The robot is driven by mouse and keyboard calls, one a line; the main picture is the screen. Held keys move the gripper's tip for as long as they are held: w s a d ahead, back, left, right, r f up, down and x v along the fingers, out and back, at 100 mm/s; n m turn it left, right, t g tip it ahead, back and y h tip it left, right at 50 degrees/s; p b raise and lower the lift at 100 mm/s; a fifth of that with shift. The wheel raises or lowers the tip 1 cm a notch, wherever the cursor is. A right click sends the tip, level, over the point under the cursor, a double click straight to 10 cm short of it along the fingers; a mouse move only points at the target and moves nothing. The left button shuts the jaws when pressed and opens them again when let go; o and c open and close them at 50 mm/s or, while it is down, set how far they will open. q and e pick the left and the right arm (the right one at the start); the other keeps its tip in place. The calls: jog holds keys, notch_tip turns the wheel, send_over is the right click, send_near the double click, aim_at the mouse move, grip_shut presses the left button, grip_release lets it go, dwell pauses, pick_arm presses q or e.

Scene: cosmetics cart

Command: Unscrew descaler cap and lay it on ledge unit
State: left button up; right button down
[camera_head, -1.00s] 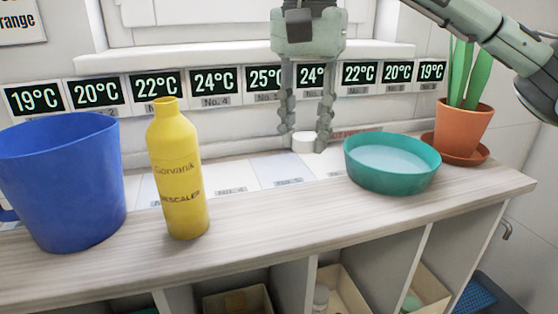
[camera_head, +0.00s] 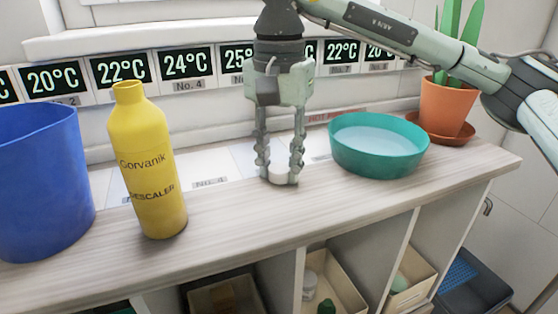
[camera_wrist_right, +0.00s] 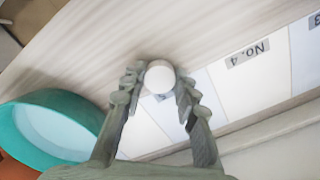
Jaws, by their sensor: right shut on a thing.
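The yellow descaler bottle (camera_head: 148,165) stands upright and uncapped on the ledge unit (camera_head: 232,215), left of my right gripper. My right gripper (camera_head: 279,178) points down and is shut on the white cap (camera_head: 280,174), low at the ledge top. In the right wrist view the cap (camera_wrist_right: 160,76) sits between the two fingertips (camera_wrist_right: 158,82). I cannot tell whether the cap touches the surface. My left gripper is not in view.
A blue jug (camera_head: 40,185) stands at the left. A teal bowl (camera_head: 378,160) is close to the right of my gripper, and a potted plant (camera_head: 447,108) stands beyond it. The ledge front between bottle and bowl is clear. Open bins (camera_head: 340,285) sit below.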

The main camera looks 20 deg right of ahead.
jog(key=shift+f, duration=0.15)
jog(key=c, duration=1.2)
grip_release()
jog(key=shift+o, duration=0.2)
